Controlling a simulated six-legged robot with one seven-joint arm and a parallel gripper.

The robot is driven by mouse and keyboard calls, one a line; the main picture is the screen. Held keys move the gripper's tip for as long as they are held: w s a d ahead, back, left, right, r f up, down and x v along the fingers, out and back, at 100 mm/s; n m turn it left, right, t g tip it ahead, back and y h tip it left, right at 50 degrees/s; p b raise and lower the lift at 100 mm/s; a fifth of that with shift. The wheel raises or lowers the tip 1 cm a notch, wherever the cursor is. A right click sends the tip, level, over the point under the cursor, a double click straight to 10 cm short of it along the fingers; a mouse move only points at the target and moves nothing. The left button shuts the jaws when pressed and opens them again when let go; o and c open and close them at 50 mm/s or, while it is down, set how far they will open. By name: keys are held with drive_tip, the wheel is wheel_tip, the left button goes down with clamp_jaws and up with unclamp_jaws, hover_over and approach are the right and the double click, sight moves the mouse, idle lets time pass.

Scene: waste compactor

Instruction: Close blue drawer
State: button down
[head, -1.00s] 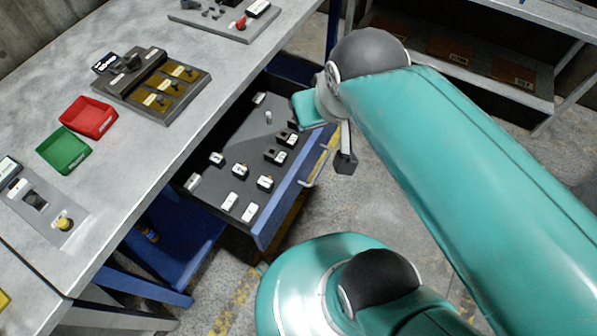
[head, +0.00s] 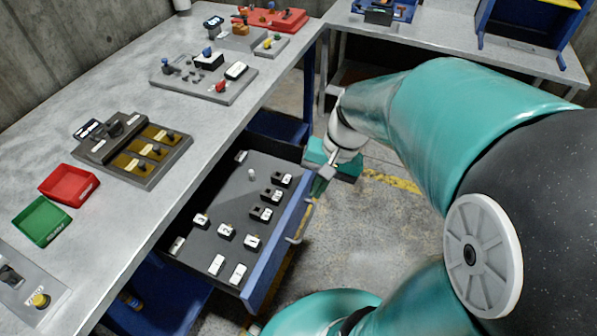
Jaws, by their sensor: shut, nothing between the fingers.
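The blue drawer (head: 279,247) stands pulled out from under the grey workbench. Its dark inside holds several small black-and-white blocks and a small pale cylinder. I cannot tell whether the fingertips touch the drawer front. My teal arm reaches in from the right.
The workbench top (head: 140,85) carries a red tray (head: 68,184), a green tray (head: 42,222) and several control panels. Another bench (head: 440,40) stands at the back right. Open concrete floor lies right of the drawer.

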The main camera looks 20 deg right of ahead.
drive_tip(key=w+d+f+m+t+y, duration=0.1)
drive_tip(key=d+f+m+y, duration=0.3)
drive_tip(key=f, duration=0.3)
drive_tip(key=w+d+f+m+y, duration=0.1)
drive_tip(key=d+f+m+y, duration=0.25)
drive_tip(key=f+m, duration=0.2)
drive_tip(key=m+t+y, duration=0.2)
drive_tip(key=m+t, duration=0.9)
drive_tip(key=t, duration=0.1)
approach(304, 205)
drive_tip(key=x, duration=0.6)
drive_tip(key=shift+w+a+r, duration=0.25)
drive_tip(key=shift+a, duration=0.05)
drive_tip(key=shift+w+a, duration=0.45)
drive_tip(key=x, duration=0.8)
drive_tip(key=f+x, duration=0.1)
drive_tip(key=x, duration=1.7)
drive_tip(key=shift+w+a+f, duration=0.1)
drive_tip(key=shift+a+f, duration=0.05)
drive_tip(key=shift+a, duration=0.05)
drive_tip(key=shift+w+a, duration=0.4)
drive_tip(key=shift+w, duration=0.05)
drive_tip(key=shift+w+a, duration=0.15)
drive_tip(key=shift+a, duration=0.05)
